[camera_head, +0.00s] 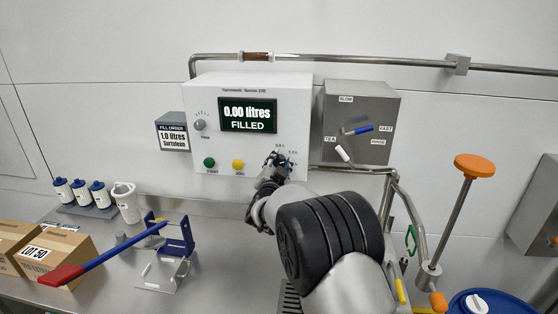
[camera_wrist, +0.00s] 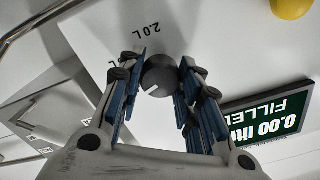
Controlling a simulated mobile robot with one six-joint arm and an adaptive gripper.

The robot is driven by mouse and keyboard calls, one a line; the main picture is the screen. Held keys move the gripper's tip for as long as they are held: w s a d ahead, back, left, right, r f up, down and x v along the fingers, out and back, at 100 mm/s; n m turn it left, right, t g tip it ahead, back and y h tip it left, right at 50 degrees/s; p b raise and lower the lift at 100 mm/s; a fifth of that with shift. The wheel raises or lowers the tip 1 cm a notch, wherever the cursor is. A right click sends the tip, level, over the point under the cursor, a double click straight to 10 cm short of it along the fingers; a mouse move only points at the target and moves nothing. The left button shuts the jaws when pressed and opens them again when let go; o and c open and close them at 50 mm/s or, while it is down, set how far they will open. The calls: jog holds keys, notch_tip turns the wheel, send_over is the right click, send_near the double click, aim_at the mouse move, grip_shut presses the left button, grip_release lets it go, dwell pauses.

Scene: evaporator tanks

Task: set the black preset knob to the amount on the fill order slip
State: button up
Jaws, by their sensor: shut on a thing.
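The fill order slip (camera_head: 173,138) hangs left of the white control box and reads 1.0 litres. My gripper (camera_head: 276,168) is at the lower right of the box's front. In the wrist view, the fingers of my gripper (camera_wrist: 160,80) are shut around the round black preset knob (camera_wrist: 161,72), one on each side. A small light mark shows on the knob's near lower edge. A 2.0 L label (camera_wrist: 141,39) is beside the knob, upside down in this view. In the head view my gripper mostly hides the knob, and small scale labels show above it; the knob's exact setting cannot be read.
The box's display (camera_head: 247,115) reads 0.00 litres, FILLED. A green button (camera_head: 209,162), a yellow button (camera_head: 238,164) and a grey knob (camera_head: 199,125) are on the box. A grey switch box (camera_head: 360,110) is on the right. A long red-tipped lever (camera_head: 100,262) crosses the bench.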

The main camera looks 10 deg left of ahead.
jog(key=shift+n+p, duration=0.45)
jog(key=shift+n, duration=0.65)
jog(key=o, duration=1)
jog(key=shift+o, duration=0.2)
jog(key=s, duration=1.2)
jog(key=shift+a, duration=0.2)
